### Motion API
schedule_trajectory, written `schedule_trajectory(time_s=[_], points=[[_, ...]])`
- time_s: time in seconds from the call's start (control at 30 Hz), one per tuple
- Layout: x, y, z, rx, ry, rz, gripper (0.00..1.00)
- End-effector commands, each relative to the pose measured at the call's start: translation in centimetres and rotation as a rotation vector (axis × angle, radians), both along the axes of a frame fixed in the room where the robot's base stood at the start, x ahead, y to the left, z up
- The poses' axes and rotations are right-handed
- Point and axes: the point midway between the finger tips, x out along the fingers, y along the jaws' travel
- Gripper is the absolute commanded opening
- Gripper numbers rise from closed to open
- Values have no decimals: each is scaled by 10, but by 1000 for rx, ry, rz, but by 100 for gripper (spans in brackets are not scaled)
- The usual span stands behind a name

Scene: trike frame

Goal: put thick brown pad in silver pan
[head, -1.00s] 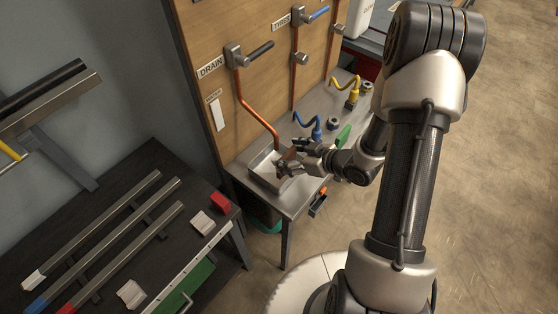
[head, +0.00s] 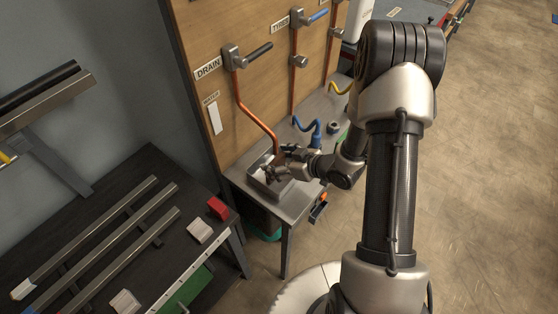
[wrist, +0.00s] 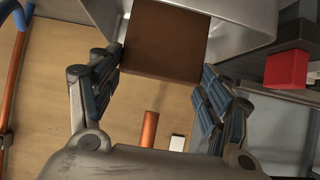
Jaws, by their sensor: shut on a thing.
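The thick brown pad (wrist: 164,42) is a brown block held between the two fingers of my gripper (wrist: 162,75) in the wrist view. My gripper also shows in the head view (head: 277,173), above the silver pan, where the pad is hard to make out. The silver pan (head: 256,185) is a shallow metal tray on the grey bench under the drain pipe. Its pale wall (wrist: 240,22) shows behind the pad in the wrist view. I cannot tell whether the pad touches the pan.
A copper drain pipe (head: 243,103) comes down the wooden board to the pan. A blue curved spout (head: 313,131) stands right of it. A dark table (head: 80,215) at left bears metal bars, pale blocks and a red block (head: 217,208). Open floor lies at right.

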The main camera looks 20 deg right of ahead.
Motion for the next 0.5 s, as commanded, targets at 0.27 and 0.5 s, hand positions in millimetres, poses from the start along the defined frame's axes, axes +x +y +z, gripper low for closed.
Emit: schedule_trajectory(time_s=[0.27, 0.5], points=[[0, 0, -2, 0, 0, 0, 86], [0, 0, -2, 0, 0, 0, 91]])
